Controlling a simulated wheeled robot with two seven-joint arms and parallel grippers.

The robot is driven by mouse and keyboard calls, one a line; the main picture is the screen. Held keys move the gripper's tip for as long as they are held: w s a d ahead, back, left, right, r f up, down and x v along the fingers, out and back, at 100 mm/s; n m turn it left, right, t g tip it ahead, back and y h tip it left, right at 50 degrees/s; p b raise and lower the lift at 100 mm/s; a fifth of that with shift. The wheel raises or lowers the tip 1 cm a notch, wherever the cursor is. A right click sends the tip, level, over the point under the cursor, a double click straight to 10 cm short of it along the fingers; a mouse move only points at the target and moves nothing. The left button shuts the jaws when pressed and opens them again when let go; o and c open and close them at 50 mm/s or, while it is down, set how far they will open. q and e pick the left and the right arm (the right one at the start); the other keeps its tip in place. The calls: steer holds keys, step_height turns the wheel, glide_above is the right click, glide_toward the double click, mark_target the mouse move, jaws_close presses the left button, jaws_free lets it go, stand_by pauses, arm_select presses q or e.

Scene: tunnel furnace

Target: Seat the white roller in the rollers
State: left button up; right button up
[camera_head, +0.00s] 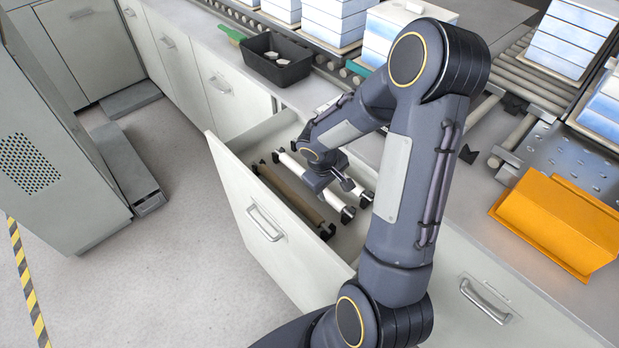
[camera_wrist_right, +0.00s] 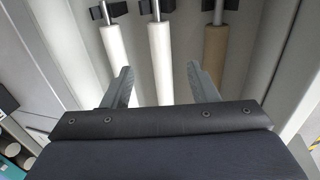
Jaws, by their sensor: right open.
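Two white rollers lie side by side in an open drawer, with a brown roller (camera_head: 292,197) to their left in the head view. The middle white roller (camera_wrist_right: 160,60) runs between the fingers of my right gripper (camera_wrist_right: 164,84) in the right wrist view. The other white roller (camera_wrist_right: 115,50) is outside the fingers. In the head view my right gripper (camera_head: 334,184) is low over the drawer, open, and hides part of the white rollers. Contact cannot be told. The conveyor's rollers (camera_head: 532,76) are at the upper right. My left gripper is out of view.
The open drawer (camera_head: 240,192) juts out from the counter. An orange angled part (camera_head: 556,226) lies on the counter at right. A black bin (camera_head: 275,58) and stacked blue-white blocks (camera_head: 335,20) stand at the back.

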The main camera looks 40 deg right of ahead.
mark_target(333, 198)
steer(key=x, duration=0.8)
steer(key=shift+w+f, duration=0.1)
steer(key=shift+f, duration=0.1)
jaws_close()
steer(key=shift+r+p, duration=3.1)
steer(key=shift+r, duration=1.45)
steer(key=shift+w+a+r, duration=0.1)
